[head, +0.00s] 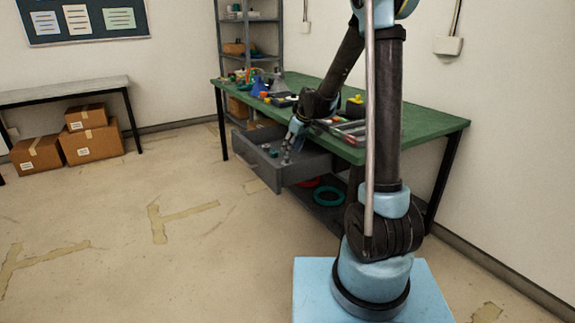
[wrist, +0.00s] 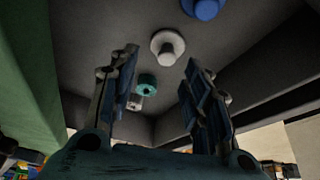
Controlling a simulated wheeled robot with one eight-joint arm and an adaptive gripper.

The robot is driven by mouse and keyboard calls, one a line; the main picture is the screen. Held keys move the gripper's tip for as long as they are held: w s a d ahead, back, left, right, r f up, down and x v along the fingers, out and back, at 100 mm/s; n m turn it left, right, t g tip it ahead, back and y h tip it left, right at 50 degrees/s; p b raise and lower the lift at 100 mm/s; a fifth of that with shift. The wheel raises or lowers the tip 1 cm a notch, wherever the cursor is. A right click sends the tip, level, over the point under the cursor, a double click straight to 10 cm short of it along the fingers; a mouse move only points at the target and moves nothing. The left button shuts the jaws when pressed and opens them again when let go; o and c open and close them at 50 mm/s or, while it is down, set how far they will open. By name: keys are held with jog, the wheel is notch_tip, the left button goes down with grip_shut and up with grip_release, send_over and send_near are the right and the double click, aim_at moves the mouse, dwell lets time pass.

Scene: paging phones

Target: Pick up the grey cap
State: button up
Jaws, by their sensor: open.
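A light grey, round cap with a wide flange (wrist: 167,47) lies on the floor of the open drawer (head: 302,172), seen in the wrist view just past my fingertips. A second, smaller pale grey piece (wrist: 136,102) lies lower left, partly hidden by my left finger; I cannot tell what it is. My gripper (wrist: 161,60) is open and empty, with its fingers apart and the flanged cap between and beyond their tips. In the head view my gripper (head: 291,140) reaches down into the drawer. The parts there are too small to tell apart.
A teal ring-like piece (wrist: 147,84) and a blue round piece (wrist: 206,8) also lie in the drawer. The drawer's walls surround my fingers. The green tabletop (head: 425,127) is beside and above, bearing tools and parts. Teal and red rings (head: 328,196) lie below.

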aim_at(288, 158)
jog(key=shift+s+x, duration=0.2)
jog(key=shift+x, duration=1.2)
jog(key=shift+s+x, duration=0.15)
jog(key=shift+x, duration=1.2)
jog(key=shift+a, duration=0.15)
jog(key=c, duration=1)
